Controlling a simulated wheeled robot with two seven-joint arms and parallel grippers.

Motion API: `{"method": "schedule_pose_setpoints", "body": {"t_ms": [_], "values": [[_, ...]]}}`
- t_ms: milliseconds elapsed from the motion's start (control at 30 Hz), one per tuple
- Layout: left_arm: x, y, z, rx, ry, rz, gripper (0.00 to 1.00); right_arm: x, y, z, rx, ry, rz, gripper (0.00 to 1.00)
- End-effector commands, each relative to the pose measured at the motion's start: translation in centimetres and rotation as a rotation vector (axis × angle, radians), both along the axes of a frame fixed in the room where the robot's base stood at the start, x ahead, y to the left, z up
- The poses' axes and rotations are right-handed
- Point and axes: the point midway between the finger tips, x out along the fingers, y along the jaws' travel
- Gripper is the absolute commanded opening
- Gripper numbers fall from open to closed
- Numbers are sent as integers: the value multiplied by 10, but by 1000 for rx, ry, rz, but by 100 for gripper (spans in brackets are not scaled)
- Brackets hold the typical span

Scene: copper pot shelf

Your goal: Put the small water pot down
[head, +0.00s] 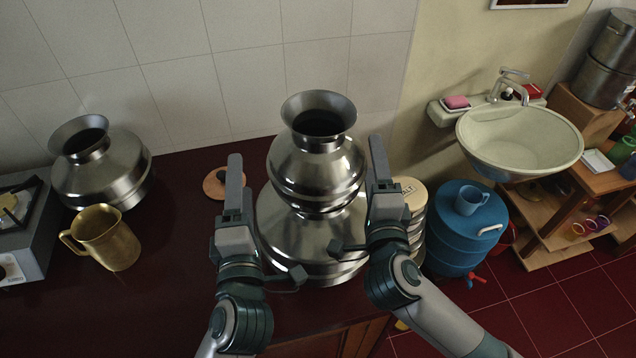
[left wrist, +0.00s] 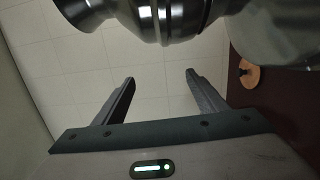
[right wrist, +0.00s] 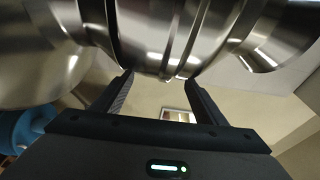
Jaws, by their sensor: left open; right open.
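The small steel water pot (head: 317,155) stands upright on top of a larger steel pot (head: 275,232) on the dark red counter. My left gripper (head: 235,185) is open just left of the small pot. My right gripper (head: 380,165) is open just right of it. In the left wrist view the small pot (left wrist: 170,20) lies beyond the open, empty fingers (left wrist: 160,95). In the right wrist view its steel body (right wrist: 150,40) is close in front of the open fingers (right wrist: 160,88). The grippers hide part of the larger pot's sides.
Another steel pot (head: 110,172) and a brass mug (head: 106,238) stand at left beside a stove (head: 22,235). A round wooden lid (head: 213,184) lies behind my left gripper. Stacked tins (head: 411,190) stand close at right. The counter between the mug and my left arm is clear.

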Motion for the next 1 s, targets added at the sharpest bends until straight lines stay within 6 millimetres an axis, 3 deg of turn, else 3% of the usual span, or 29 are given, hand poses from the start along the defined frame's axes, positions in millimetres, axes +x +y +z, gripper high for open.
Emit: {"method": "schedule_pose_setpoints", "body": {"t_ms": [100,300,767,1000], "values": [[-19,-3,-2,-1,3,-1,66,0,0,0,0,0,0,66],[-36,-5,-2,-1,1,0,66,0,0,0,0,0,0,66],[-38,-5,-1,-1,0,1,66,-1,0,0,0,0,0,66],[-38,-5,-2,-1,0,1,66,-15,0,-1,1,2,1,66]]}}
